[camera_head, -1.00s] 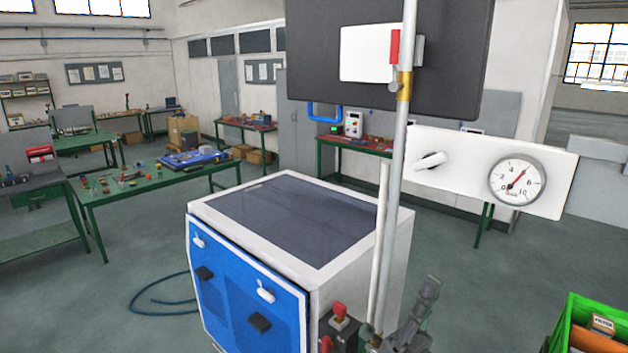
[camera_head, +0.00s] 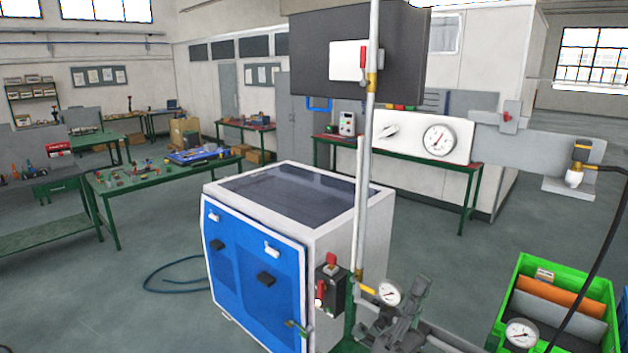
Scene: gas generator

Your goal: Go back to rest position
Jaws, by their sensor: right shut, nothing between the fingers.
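My right gripper (camera_head: 418,290) shows at the bottom, just right of the centre. It is dark grey, shut and empty, pointing upward. It appears in front of the lower pipework, close to a small gauge (camera_head: 389,292); I cannot tell if they touch. The gas generator cabinet (camera_head: 255,265), with its blue door, stands left of it. A vertical grey pipe (camera_head: 365,190) with a red-handled valve rises between them. My left gripper is not in view.
A white panel with a gauge (camera_head: 440,141) is behind the pipe. A green crate (camera_head: 510,285) with orange and grey contents is at lower right, near a black hose (camera_head: 610,225). Green workbenches (camera_head: 150,190) stand at left. Open floor lies around the cabinet.

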